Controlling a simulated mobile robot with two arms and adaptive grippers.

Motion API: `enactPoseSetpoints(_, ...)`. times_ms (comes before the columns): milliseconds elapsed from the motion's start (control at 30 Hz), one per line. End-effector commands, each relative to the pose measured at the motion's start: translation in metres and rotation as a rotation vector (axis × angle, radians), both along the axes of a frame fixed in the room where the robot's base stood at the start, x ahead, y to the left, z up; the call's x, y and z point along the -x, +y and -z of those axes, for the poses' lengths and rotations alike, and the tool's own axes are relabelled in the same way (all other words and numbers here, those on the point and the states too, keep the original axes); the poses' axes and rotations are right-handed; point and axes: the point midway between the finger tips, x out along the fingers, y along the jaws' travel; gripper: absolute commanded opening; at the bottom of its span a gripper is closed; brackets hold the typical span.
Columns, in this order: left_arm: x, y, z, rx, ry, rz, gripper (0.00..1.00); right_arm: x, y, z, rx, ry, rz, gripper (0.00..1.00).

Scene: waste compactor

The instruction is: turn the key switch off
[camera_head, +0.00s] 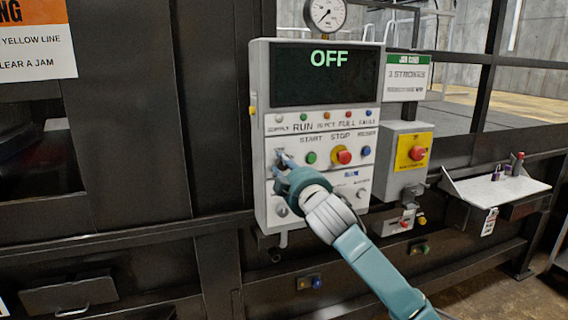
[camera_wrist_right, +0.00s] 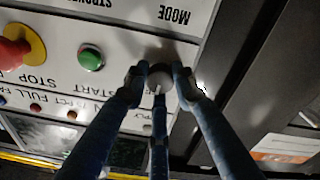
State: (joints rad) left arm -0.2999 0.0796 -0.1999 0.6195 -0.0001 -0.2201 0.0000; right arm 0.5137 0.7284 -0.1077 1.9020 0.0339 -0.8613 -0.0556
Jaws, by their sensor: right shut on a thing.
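The grey control panel (camera_head: 258,150) hangs on the dark machine wall, and its display (camera_head: 328,75) reads OFF in green letters. My right gripper (camera_head: 283,160) is at the left side of the panel, just left of the green START button (camera_head: 311,158). In the right wrist view the right gripper (camera_wrist_right: 160,82) has its fingers closed on both sides of a small round key switch (camera_wrist_right: 160,78) on the panel face. The fingers largely hide the switch in the head view, and its exact angle is hard to read. My left gripper is not in view.
A red stop button on a yellow collar (camera_head: 343,155) and a blue button (camera_head: 366,151) sit right of START. A grey box with a red emergency button (camera_head: 417,153) is beside the panel. A shelf with padlocks (camera_head: 500,188) stands further right.

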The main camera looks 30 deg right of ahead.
Motion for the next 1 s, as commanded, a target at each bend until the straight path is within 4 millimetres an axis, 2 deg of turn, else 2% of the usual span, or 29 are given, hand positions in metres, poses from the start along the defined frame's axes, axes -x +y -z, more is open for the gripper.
enactPoseSetpoints(300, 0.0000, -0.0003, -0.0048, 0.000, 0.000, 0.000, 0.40, -0.0002, -0.0006, 0.0029, 0.076, 0.025, 0.001, 0.00)
enactPoseSetpoints(733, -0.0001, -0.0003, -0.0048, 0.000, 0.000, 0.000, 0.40, -0.0002, -0.0006, 0.0032, 0.084, 0.027, 0.002, 0.00)
enactPoseSetpoints(767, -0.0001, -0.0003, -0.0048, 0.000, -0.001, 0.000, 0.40, -0.0002, -0.0006, 0.0032, 0.084, 0.027, 0.002, 0.32)
enactPoseSetpoints(800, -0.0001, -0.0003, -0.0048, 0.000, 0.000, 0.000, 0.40, -0.0002, -0.0006, 0.0032, 0.083, 0.027, 0.002, 0.40)
enactPoseSetpoints(833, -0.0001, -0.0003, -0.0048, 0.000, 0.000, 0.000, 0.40, -0.0002, -0.0006, 0.0030, 0.083, 0.026, 0.002, 0.45)
enactPoseSetpoints(1000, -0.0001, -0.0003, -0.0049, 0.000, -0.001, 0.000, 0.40, -0.0002, -0.0003, 0.0016, 0.083, 0.023, 0.001, 0.45)
